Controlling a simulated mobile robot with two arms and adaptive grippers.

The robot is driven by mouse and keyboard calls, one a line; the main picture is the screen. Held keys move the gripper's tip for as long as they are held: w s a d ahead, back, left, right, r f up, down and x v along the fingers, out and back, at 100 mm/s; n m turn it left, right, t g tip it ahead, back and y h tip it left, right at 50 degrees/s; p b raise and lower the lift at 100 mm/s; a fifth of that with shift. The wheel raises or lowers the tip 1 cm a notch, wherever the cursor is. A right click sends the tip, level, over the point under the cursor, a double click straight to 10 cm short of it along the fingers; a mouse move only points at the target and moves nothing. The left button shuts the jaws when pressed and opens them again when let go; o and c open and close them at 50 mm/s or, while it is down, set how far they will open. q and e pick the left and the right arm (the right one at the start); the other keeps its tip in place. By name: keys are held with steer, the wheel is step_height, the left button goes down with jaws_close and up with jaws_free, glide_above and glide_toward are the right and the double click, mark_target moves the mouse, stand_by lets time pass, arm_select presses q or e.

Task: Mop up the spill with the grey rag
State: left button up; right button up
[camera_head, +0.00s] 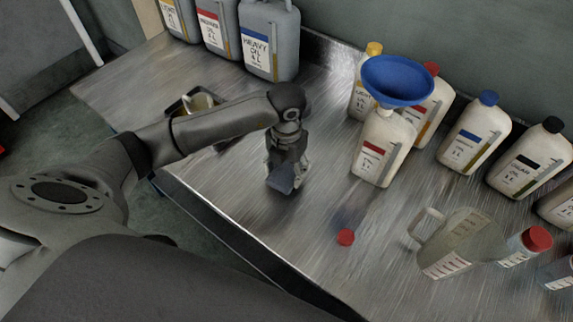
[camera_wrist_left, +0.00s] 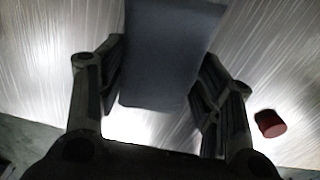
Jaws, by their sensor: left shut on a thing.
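The grey rag (camera_wrist_left: 165,55) is a blue-grey folded block between the fingers of my left gripper (camera_wrist_left: 160,85) in the left wrist view. In the head view my left gripper (camera_head: 285,172) points down over the metal bench, shut on the rag (camera_head: 281,183). I cannot tell whether the rag touches the bench. A faint dark bluish patch (camera_head: 348,217) lies on the bench to the right of the gripper, near a red cap; it may be the spill or a reflection. My right gripper is not in view.
The red cap (camera_head: 345,237) lies on the metal bench (camera_head: 290,235). A white bottle (camera_head: 383,148) holds a blue funnel (camera_head: 397,80). A measuring jug (camera_head: 458,243) and a red-capped bottle (camera_head: 526,245) stand at right. Large oil cans (camera_head: 268,45) stand at the back. A dark tray (camera_head: 187,101) is behind my left arm.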

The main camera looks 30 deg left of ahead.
arm_select(q)
steer(key=shift+f, duration=0.4)
steer(key=shift+f, duration=0.1)
steer(key=shift+f+b, duration=0.3)
steer(key=shift+b, duration=0.15)
steer(key=shift+a, duration=0.1)
